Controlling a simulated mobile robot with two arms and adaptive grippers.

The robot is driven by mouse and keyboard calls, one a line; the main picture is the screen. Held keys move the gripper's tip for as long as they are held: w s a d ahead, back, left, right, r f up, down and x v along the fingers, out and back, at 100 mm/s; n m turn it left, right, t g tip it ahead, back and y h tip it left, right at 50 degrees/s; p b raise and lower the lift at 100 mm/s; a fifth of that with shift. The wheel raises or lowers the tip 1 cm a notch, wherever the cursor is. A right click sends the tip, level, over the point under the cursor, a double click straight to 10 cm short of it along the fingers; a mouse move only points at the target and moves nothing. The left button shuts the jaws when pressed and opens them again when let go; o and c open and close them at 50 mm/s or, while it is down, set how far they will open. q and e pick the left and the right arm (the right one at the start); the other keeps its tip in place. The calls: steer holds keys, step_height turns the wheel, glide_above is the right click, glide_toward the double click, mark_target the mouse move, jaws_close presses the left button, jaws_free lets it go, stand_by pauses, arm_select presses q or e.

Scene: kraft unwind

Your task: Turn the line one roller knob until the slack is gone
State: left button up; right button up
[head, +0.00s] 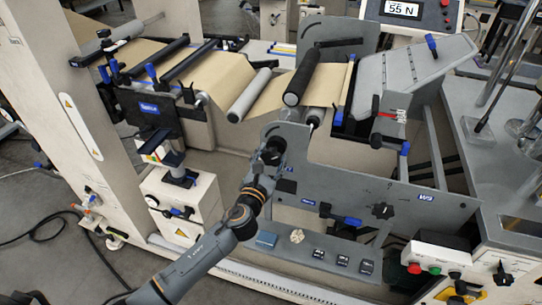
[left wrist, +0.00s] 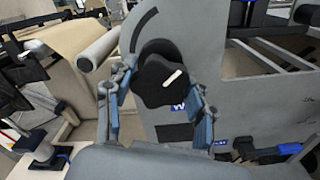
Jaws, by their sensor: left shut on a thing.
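The roller knob (left wrist: 158,78) is black and lobed, with a white pointer mark on its face that slants up to the right. It sits on the grey side plate (left wrist: 240,80) of the machine. My left gripper (left wrist: 160,92) has its blue-padded fingers on either side of the knob and is shut on it. In the head view my left gripper (head: 271,152) reaches the upper left edge of the side plate and mostly hides the knob. The brown paper web (head: 210,72) runs over several rollers behind the plate. My right gripper is not in view.
A display (head: 402,10) at the top reads 55 N. A control box (head: 436,258) with red and green buttons stands at the lower right. Black roller (head: 302,78) and grey roller (head: 249,95) lie close behind my gripper.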

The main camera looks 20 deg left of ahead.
arm_select(q)
steer(key=o, duration=1.2)
steer(key=shift+c, duration=0.2)
steer(key=s+p, duration=0.1)
steer(key=s, duration=0.6)
steer(key=shift+a, duration=0.1)
